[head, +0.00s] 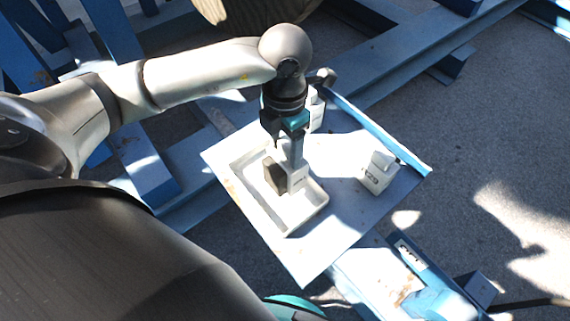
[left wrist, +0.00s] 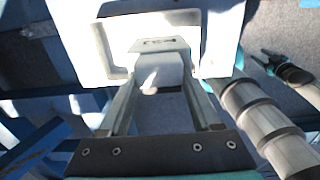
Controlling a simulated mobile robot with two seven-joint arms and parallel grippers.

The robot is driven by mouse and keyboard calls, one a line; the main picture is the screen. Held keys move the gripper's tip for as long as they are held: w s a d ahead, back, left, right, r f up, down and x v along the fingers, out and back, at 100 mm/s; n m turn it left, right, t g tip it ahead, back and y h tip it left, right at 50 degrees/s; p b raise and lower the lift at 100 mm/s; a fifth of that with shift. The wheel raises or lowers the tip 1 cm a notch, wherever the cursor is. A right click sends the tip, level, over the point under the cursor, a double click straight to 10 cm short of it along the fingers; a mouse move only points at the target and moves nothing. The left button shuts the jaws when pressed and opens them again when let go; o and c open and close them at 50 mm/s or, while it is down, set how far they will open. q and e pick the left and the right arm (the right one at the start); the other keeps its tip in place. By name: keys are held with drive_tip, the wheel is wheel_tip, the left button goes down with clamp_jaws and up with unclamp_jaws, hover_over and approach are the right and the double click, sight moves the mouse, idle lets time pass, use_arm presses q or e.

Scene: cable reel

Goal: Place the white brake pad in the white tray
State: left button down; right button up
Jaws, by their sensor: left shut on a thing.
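The white brake pad (head: 298,179) has a dark brown face and small dark print on its white side. My left gripper (head: 290,160) points down and is shut on it. In the left wrist view the pad (left wrist: 160,67) sits between the two fingertips. The white tray (head: 310,216) is a shallow rectangular tray. The pad is over or inside the tray's area; I cannot tell whether it touches the floor of the tray. The tray's rim (left wrist: 112,72) also shows behind the pad in the wrist view. A dark and teal shape, possibly my right gripper (left wrist: 266,62), shows small at the right.
The tray stands on a grey-blue plate (head: 345,222) with a blue raised edge (head: 385,137). A white printed block (head: 379,172) stands right of the tray; another white block (head: 317,112) is partly hidden behind my gripper. Blue beams and a large reel (head: 255,12) lie beyond.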

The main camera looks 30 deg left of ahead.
sight(285, 157)
use_arm(q)
drive_tip(key=shift+f+b, duration=0.5)
drive_tip(key=shift+f, duration=2.65)
drive_tip(key=shift+f, duration=0.2)
drive_tip(key=shift+c, duration=0.4)
unclamp_jaws()
drive_tip(key=shift+r, duration=0.1)
drive_tip(key=shift+r, duration=0.25)
wheel_tip(285, 157, up, 12)
drive_tip(key=shift+f+p, duration=0.2)
drive_tip(key=shift+p, duration=0.85)
